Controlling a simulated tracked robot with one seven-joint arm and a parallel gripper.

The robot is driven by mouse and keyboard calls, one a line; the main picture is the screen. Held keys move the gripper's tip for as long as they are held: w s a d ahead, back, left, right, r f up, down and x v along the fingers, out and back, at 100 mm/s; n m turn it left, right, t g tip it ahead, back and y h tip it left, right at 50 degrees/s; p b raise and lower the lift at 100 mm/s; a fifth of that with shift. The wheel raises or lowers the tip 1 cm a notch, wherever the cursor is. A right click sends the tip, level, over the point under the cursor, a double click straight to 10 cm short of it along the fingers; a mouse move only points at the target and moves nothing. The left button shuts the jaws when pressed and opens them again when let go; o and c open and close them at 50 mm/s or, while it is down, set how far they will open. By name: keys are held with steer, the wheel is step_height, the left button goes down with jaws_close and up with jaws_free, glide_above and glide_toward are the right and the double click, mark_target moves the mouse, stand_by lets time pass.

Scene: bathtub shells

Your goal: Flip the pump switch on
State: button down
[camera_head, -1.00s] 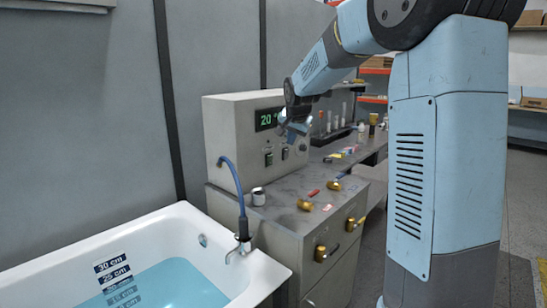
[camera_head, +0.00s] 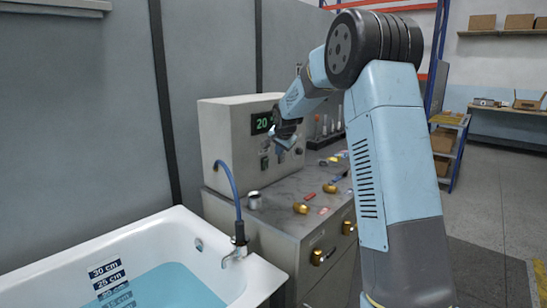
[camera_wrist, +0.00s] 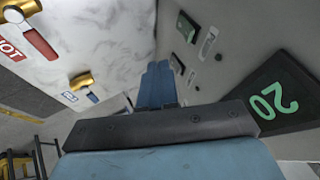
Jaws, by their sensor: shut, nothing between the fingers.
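A grey control box (camera_head: 228,135) with a green "20" display (camera_head: 261,123) stands on the counter beside the tub. A small dark switch (camera_head: 265,163) shows on its front below the display; I cannot tell which switch is the pump's. In the wrist view two switches, one green-faced (camera_wrist: 187,27) and one with a pale lever (camera_wrist: 208,43), sit on the box front near the display (camera_wrist: 278,97). My gripper (camera_head: 296,146) is shut and empty in front of the box's right part. Its blue fingers (camera_wrist: 158,78) point along the box front; contact cannot be told.
A white tub (camera_head: 176,232) of blue water with a tap (camera_head: 238,243) and blue hose (camera_head: 231,183) is at left. Brass valves (camera_head: 301,208) with red HOT (camera_wrist: 40,43) and blue (camera_wrist: 70,97) labels sit on the counter. Tube racks stand behind my gripper.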

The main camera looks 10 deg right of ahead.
glide_toward(268, 166)
step_height(268, 166, down, 4)
steer(key=d, duration=0.3)
steer(key=shift+w+a+r, duration=0.25)
steer(key=shift+w+a, duration=0.4)
steer(key=shift+a, duration=0.05)
steer(key=shift+w+a+r, duration=0.2)
steer(key=shift+w+a, duration=0.45)
steer(key=shift+a, duration=0.05)
steer(key=shift+d, duration=0.1)
